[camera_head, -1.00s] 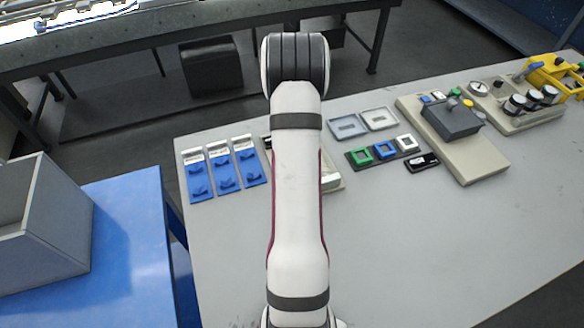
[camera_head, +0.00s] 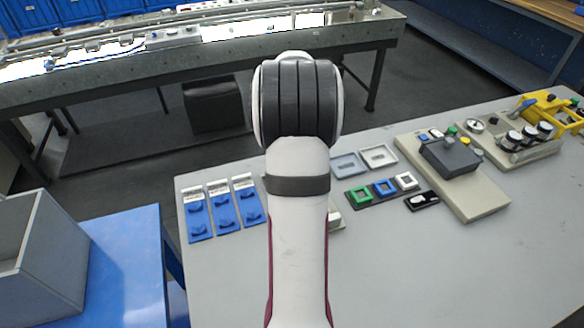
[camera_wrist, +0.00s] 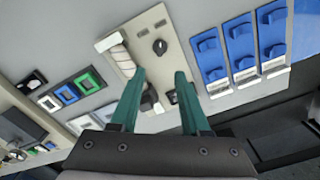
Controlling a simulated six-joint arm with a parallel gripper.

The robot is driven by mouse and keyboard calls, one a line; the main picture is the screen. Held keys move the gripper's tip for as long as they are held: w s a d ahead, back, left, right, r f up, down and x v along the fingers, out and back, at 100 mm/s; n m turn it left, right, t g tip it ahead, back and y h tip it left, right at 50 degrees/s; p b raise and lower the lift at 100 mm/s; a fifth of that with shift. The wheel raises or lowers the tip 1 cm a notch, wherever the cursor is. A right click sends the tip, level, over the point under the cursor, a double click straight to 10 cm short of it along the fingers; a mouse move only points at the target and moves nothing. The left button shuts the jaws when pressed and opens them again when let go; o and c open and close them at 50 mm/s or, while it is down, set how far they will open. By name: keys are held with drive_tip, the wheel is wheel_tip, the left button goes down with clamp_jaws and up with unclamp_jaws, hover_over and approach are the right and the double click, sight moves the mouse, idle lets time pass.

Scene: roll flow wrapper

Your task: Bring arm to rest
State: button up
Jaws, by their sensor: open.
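My arm (camera_head: 298,235) stands upright in the middle of the head view, over the grey table, and hides part of what lies behind it. My gripper is hidden in the head view. In the wrist view my gripper (camera_wrist: 160,85) shows two green fingers that are apart, with nothing held between them. Beyond the fingertips lies a beige panel (camera_wrist: 140,45) with a black knob and a pale roll. The fingers look apart from it, but the exact distance cannot be told.
Blue switch units (camera_head: 223,208) lie left of my arm. A grey bin (camera_head: 35,260) stands on a blue surface (camera_head: 125,265). The table's front right is clear.

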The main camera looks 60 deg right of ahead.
wheel_tip(320, 180, up, 3)
idle(0.4)
drive_tip(key=w+a+r+n+y, duration=0.1)
drive_tip(key=w+a+r+n, duration=0.2)
drive_tip(key=a, duration=1)
drive_tip(key=w+a+r+n, duration=0.2)
drive_tip(key=a+r, duration=0.1)
drive_tip(key=a, duration=1)
drive_tip(key=s+a+f+n, duration=0.2)
drive_tip(key=s+a+n, duration=0.2)
drive_tip(key=s+a, duration=0.6)
drive_tip(key=a, duration=0.5)
drive_tip(key=shift+s+n+y, duration=0.3)
drive_tip(key=shift+s+y, duration=0.05)
drive_tip(key=shift+y, duration=0.05)
